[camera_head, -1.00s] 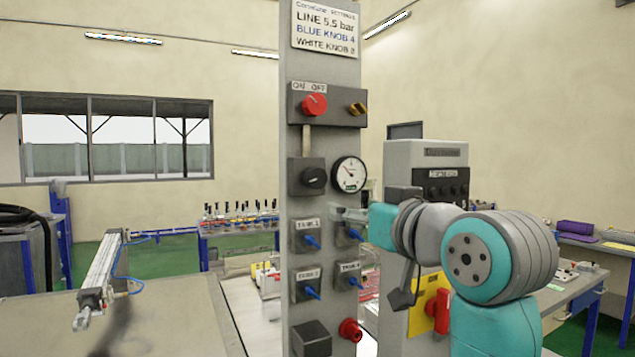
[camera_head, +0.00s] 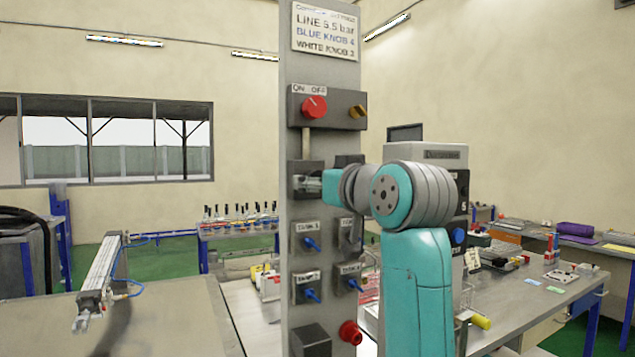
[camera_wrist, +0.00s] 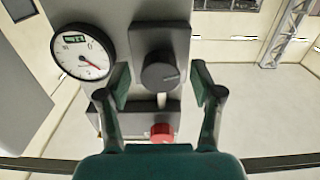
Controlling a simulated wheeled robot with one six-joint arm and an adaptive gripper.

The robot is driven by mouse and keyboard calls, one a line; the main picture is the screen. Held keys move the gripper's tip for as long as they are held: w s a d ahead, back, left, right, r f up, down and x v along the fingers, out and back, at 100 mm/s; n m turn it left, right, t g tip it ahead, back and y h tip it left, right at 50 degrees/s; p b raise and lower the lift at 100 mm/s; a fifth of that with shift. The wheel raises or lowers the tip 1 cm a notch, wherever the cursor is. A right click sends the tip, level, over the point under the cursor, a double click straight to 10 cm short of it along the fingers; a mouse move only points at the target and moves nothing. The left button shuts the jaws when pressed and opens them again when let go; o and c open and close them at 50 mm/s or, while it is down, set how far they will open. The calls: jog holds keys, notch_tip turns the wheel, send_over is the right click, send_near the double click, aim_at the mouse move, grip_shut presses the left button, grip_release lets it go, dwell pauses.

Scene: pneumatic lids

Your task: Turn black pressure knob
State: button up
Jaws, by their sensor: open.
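The black pressure knob (camera_wrist: 160,76) is a round dark knob with a pale index line on a dark square block. In the wrist view it sits between and just beyond the fingertips of my gripper (camera_wrist: 158,80), which is open with a finger on either side. I see no clear contact. In the head view my gripper (camera_head: 312,184) is in front of the knob's block (camera_head: 308,166) and hides the knob. The round white gauge (camera_wrist: 82,52) is beside the knob in the wrist view; my arm hides it in the head view.
The red on/off knob (camera_head: 314,107) is above the black knob on the same grey panel (camera_head: 298,60). Several blue knobs (camera_head: 311,243) sit below it, and a red knob (camera_head: 350,331) is at the lower right. A pneumatic cylinder (camera_head: 100,275) lies on the table at left.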

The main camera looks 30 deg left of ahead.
jog(key=shift+w+a, duration=0.25)
jog(key=shift+a, duration=0.15)
jog(key=c, duration=1.2)
jog(key=shift+o, duration=0.2)
